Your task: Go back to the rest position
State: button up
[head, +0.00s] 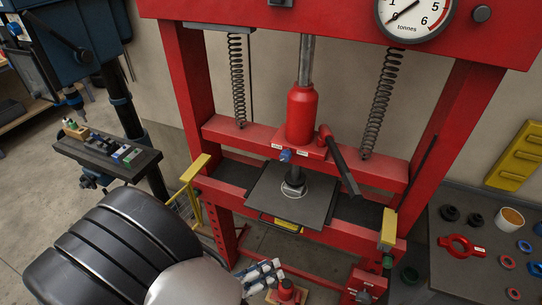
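My gripper is not in view; no fingertips can be made out in the head view. A large black ribbed form with a smooth grey rounded end fills the lower left and looks like part of my own arm. It hides the floor behind it. The red hydraulic press (300,142) stands ahead. Its red cylinder (301,113) is above a dark plate (263,200), and the ram's lower end (293,186) is at or just above that plate.
A drill press (75,45) with a small loaded table (140,165) stands at left. At right, a dark bench (445,285) holds a red ring tool (462,246), a cup (510,218) and several small rings. A red bottle jack (287,293) is low in front.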

jog(key=s+d+r+n+g+y, duration=0.1)
jog(key=d+r+n, duration=0.4)
jog(key=n, duration=0.7)
jog(key=s+d+r+n+g+y+b, duration=0.1)
jog(key=s+d+r+n+y, duration=0.3)
jog(key=r+n, duration=0.4)
jog(key=s+d+r+n+g+y, duration=0.1)
jog(key=s+d+r+n+y, duration=0.2)
jog(key=n, duration=1.2)
jog(key=shift+s+d+r+n+y+b, duration=0.2)
jog(key=shift+d+r+n+y+b, duration=0.15)
jog(key=shift+d+r+y, duration=1.3)
jog(key=shift+d+r+g+h, duration=0.1)
jog(key=shift+r+g+h, duration=0.25)
jog(key=shift+r, duration=0.1)
